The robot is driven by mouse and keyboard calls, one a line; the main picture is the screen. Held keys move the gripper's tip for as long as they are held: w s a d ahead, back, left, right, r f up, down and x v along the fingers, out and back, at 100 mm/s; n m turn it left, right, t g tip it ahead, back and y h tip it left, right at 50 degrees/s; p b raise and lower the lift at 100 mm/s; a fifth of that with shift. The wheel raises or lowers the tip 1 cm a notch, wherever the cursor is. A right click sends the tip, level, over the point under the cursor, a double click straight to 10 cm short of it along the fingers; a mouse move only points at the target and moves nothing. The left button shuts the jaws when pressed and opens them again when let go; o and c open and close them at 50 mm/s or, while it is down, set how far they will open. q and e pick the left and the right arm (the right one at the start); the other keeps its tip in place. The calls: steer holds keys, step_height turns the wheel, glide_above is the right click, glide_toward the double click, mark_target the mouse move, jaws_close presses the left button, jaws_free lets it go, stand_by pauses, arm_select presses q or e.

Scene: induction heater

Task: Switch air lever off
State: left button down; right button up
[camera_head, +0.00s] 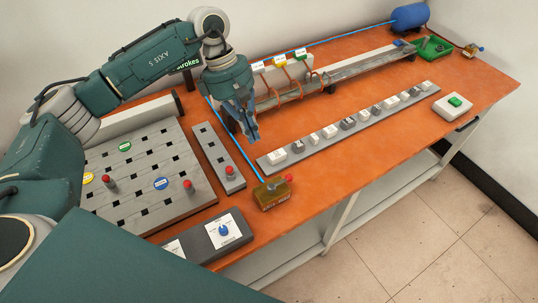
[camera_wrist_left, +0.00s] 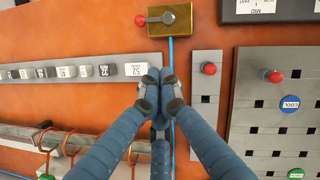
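A brass air valve block (camera_head: 272,197) with a red-tipped lever (camera_head: 289,178) stands at the front edge of the orange table, at the end of a blue air line. In the left wrist view the brass block (camera_wrist_left: 178,18) is at the top, with its red lever knob (camera_wrist_left: 140,20) pointing left. My left gripper (camera_head: 250,136) points down over the table, behind the valve and apart from it. In the left wrist view its fingertips (camera_wrist_left: 161,88) are together with nothing seen between them. My right gripper is not in view.
A grey strip of labelled blocks (camera_head: 340,132) lies right of the valve. A panel with red knobs (camera_head: 150,172) and a narrow strip (camera_head: 217,158) lie left. A dial box (camera_head: 222,233) is in front. Another small valve (camera_head: 472,50) stands far right.

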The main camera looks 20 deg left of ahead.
arm_select(q)
steer(key=p, duration=0.3)
glide_toward(279, 177)
steer(key=f, duration=0.1)
steer(key=a+f, duration=0.1)
steer(key=f, duration=0.3)
steer(key=shift+w+a, duration=0.1)
steer(key=shift+a, duration=0.3)
steer(key=d+p, duration=0.2)
steer(key=d, duration=0.1)
steer(key=shift+s+d+f, duration=0.1)
steer(key=shift+s+f, duration=0.1)
steer(key=shift+s, duration=0.05)
steer(key=shift+d+f, duration=0.15)
steer(key=shift+d, duration=0.2)
